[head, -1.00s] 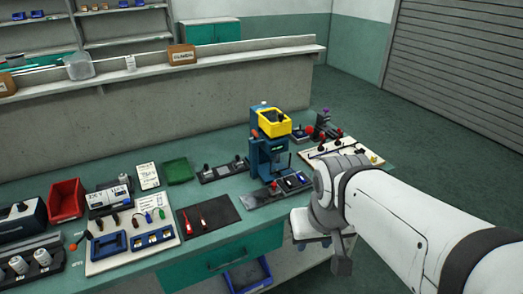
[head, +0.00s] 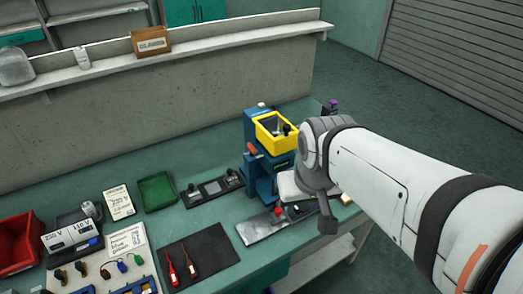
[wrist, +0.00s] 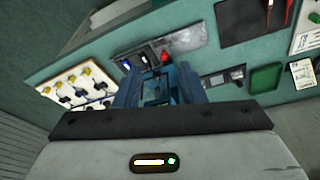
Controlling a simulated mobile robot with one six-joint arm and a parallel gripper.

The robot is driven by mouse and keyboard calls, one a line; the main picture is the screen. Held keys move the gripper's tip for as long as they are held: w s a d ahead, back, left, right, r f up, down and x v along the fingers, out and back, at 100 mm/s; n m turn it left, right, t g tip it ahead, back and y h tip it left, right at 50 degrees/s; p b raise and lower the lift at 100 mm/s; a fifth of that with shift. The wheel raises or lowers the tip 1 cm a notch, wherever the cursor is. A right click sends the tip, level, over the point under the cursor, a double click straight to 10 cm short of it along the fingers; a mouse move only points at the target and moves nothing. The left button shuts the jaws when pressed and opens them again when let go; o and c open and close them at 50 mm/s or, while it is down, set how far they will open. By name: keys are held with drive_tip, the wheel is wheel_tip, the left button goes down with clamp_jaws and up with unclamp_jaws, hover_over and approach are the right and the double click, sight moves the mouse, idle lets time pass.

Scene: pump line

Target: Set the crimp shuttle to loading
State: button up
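The blue press (head: 262,175), with a yellow bin (head: 277,131) on top, stands on the right part of the bench. A grey metal plate (head: 262,225) lies at its foot, with a red knob (head: 279,212) at its right; I take this to be the crimp shuttle. My arm covers its right end. In the wrist view the plate (wrist: 182,40) and red knob (wrist: 165,58) lie above the blue press (wrist: 155,88). Nothing is seen held.
A white board with several handles (wrist: 75,92) lies beside the press. A concrete wall with a ledge (head: 170,70) stands behind the bench.

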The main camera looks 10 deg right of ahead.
drive_tip(key=shift+o, duration=0.3)
drive_tip(key=shift+s+a, duration=0.1)
drive_tip(key=shift+a, duration=0.05)
drive_tip(key=shift+o, duration=0.2)
drive_tip(key=shift+w+a+p, duration=0.1)
drive_tip(key=shift+w+p, duration=0.2)
drive_tip(key=shift+w, duration=0.2)
drive_tip(key=g+p, duration=0.3)
drive_tip(key=p, duration=0.4)
hover_over(278, 211)
wheel_tip(278, 211, down, 13)
drive_tip(key=shift+w+f+p, duration=0.15)
drive_tip(key=shift+f+p, duration=0.7)
drive_tip(key=shift+f, duration=3.35)
clamp_jaws()
